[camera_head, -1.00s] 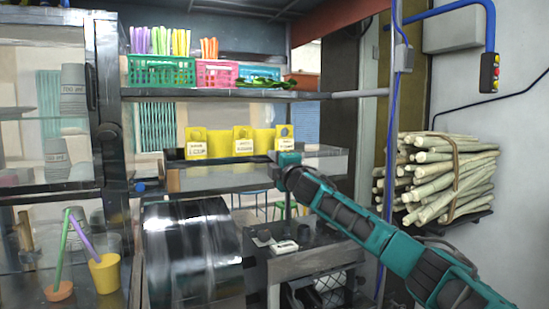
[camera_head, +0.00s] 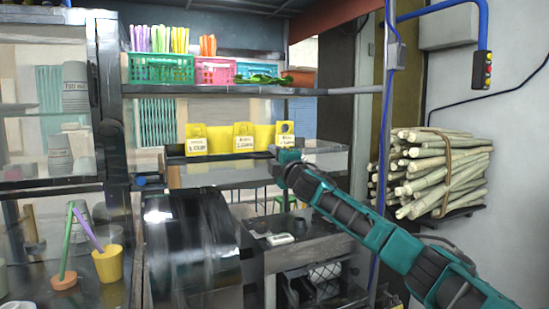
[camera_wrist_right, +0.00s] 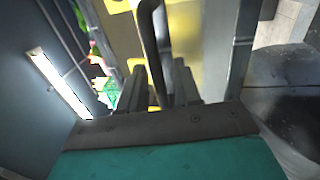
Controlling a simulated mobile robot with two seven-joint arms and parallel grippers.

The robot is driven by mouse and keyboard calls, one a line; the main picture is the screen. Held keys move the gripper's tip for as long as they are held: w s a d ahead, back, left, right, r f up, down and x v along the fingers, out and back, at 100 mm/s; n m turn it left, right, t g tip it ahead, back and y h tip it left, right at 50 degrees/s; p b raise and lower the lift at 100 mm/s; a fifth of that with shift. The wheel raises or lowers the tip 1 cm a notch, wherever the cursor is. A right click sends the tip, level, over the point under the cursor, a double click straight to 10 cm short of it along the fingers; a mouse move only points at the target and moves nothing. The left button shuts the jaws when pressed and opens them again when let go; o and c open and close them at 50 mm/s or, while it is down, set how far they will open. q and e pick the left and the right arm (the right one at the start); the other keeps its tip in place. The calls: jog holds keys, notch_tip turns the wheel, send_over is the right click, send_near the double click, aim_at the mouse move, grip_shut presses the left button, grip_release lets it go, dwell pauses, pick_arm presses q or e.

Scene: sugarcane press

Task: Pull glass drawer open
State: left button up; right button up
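A glass-fronted drawer or tray (camera_head: 225,175) spans the middle under the shelf, with a yellow rack of labelled holders (camera_head: 243,137) in or behind it. My right gripper (camera_head: 276,153) is at its right part, seen small. In the right wrist view a dark curved handle (camera_wrist_right: 150,30) runs down between the two dark fingers of my right gripper (camera_wrist_right: 165,85). The fingers sit close on either side of it, with yellow surfaces behind. Where the handle joins the drawer is hard to make out. My left gripper is not in view.
A glass cabinet with stacked cups (camera_head: 76,88) stands at left, a yellow cup (camera_head: 107,264) low in front. Colored baskets (camera_head: 160,68) line the upper shelf. A shiny drum (camera_head: 190,250) is below. A cane bundle (camera_head: 440,170) and blue pipe (camera_head: 487,25) are at right.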

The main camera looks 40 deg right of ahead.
pick_arm(q)
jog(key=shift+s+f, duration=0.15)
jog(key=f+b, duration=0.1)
jog(key=b, duration=0.1)
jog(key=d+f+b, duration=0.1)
jog(key=b, duration=0.1)
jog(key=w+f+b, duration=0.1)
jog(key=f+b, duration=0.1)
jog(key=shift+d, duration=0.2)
pick_arm(e)
jog(key=v, duration=1.3)
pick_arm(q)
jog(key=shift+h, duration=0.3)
pick_arm(e)
jog(key=shift+r, duration=0.1)
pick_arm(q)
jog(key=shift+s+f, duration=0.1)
